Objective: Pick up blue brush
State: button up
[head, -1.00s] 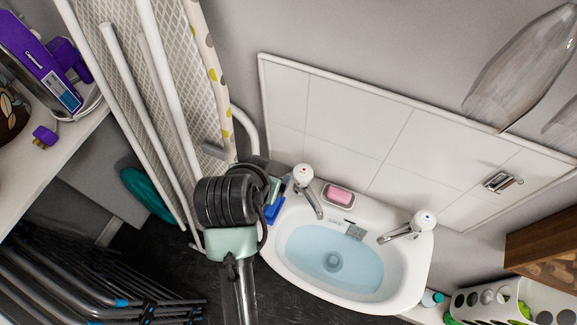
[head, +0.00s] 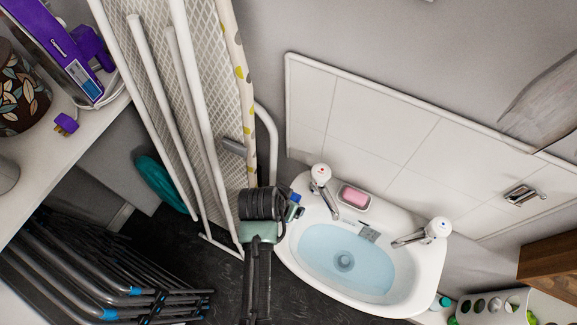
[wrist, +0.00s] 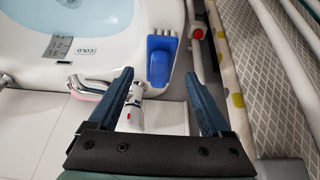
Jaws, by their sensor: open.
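The blue brush (wrist: 160,62) lies on the corner of the white sink rim in the wrist view, with pale bristles along one end. In the head view only a small blue part of it (head: 295,197) shows beside my wrist. My gripper (wrist: 158,85) is open, and its two dark blue fingers stand on either side of the brush in the picture. The brush shows between and just beyond the fingertips. I cannot tell that either finger touches it.
The sink (head: 350,262) holds water. A tap (head: 322,185) stands close to the brush, another tap (head: 425,233) farther right. Pink soap (head: 354,196) sits between them. An ironing board (head: 210,100) leans close on the left. Folded metal frames (head: 90,275) stand at lower left.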

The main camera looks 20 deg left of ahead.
jog(key=shift+x, duration=1.4)
jog(key=shift+d, duration=0.1)
grip_shut()
